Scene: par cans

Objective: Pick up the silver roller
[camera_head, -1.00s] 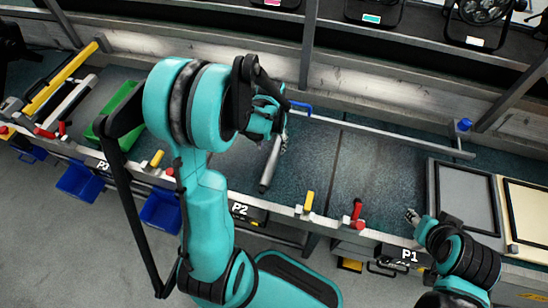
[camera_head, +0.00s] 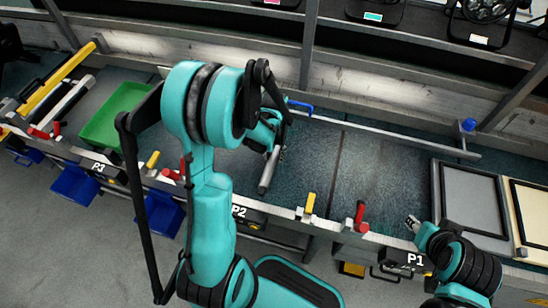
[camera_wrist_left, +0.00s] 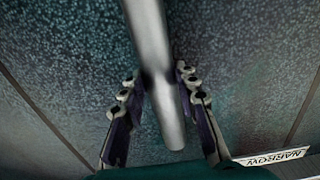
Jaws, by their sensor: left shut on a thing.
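The silver roller (camera_head: 268,172) is a slim grey metal cylinder over the dark worktop behind the P2 label. In the left wrist view the roller (camera_wrist_left: 160,70) runs down from the top edge, its near end between the two fingers. My left gripper (camera_head: 279,135) is shut on the roller; in the left wrist view its fingers (camera_wrist_left: 158,95) flank it. My arm hides part of the grip in the head view. I cannot tell whether the roller touches the worktop. My right gripper (camera_head: 412,222) is near the front edge by P1, small and apart from the roller.
A green bin (camera_head: 112,117) stands at the left. A blue-ended rail (camera_head: 385,132) runs behind the worktop. Yellow (camera_head: 309,204) and red (camera_head: 360,213) handles stand at the front edge. The worktop right of the roller is clear. Grey and cream trays lie far right.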

